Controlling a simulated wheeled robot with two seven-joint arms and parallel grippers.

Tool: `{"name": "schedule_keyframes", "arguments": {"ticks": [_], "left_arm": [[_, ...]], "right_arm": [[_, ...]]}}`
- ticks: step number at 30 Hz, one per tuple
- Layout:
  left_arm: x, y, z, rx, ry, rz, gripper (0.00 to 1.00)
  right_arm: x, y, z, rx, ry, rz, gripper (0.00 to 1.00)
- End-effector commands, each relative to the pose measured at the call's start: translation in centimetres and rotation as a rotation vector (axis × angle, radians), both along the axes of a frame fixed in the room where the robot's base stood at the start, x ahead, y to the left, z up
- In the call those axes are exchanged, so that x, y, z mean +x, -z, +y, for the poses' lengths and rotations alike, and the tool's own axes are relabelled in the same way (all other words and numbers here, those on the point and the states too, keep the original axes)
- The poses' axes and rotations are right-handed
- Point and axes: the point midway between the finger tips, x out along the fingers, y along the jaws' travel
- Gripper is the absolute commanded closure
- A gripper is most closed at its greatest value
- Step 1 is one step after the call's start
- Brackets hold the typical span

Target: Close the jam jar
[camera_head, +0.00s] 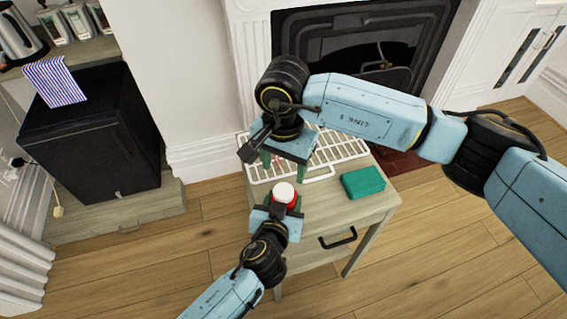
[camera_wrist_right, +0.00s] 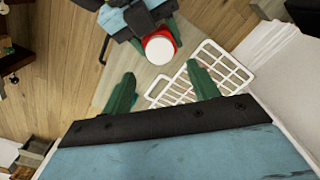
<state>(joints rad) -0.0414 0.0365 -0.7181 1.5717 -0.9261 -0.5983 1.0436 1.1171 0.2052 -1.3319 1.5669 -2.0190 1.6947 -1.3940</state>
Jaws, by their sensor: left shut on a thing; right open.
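The jam jar (camera_head: 291,199) has a red body and a round white top, and stands out over the small wooden table. My left gripper (camera_head: 284,203) is shut on the jar from the front. In the right wrist view the jar's white top (camera_wrist_right: 159,48) shows with a red rim around it. I cannot tell whether the white top is a seated lid. My right gripper (camera_head: 283,166) is open and empty, behind and above the jar. Its two green fingertips (camera_wrist_right: 163,87) stand wide apart in the right wrist view, with the jar beyond them.
A white wire rack (camera_head: 335,152) lies on the table's back part, beneath my right gripper. A teal box (camera_head: 362,182) sits on the table at right. The wooden table (camera_head: 335,208) has bare top at its front. A fireplace (camera_head: 370,45) is behind; a black fridge (camera_head: 95,130) stands left.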

Motion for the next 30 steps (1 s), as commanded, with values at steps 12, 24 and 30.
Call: {"name": "schedule_keyframes", "arguments": {"ticks": [12,24,30], "left_arm": [[0.0,0.0,0.0,0.0,0.001,0.0,1.0],[0.0,0.0,0.0,0.0,0.0,0.0,1.0],[0.0,0.0,0.0,0.0,0.0,0.0,1.0]], "right_arm": [[-0.1,4.3,0.0,-0.001,0.005,0.005,0.4],[0.0,8.0,0.0,0.0,0.002,0.0,0.4],[0.0,8.1,0.0,0.0,0.002,0.0,0.4]]}}
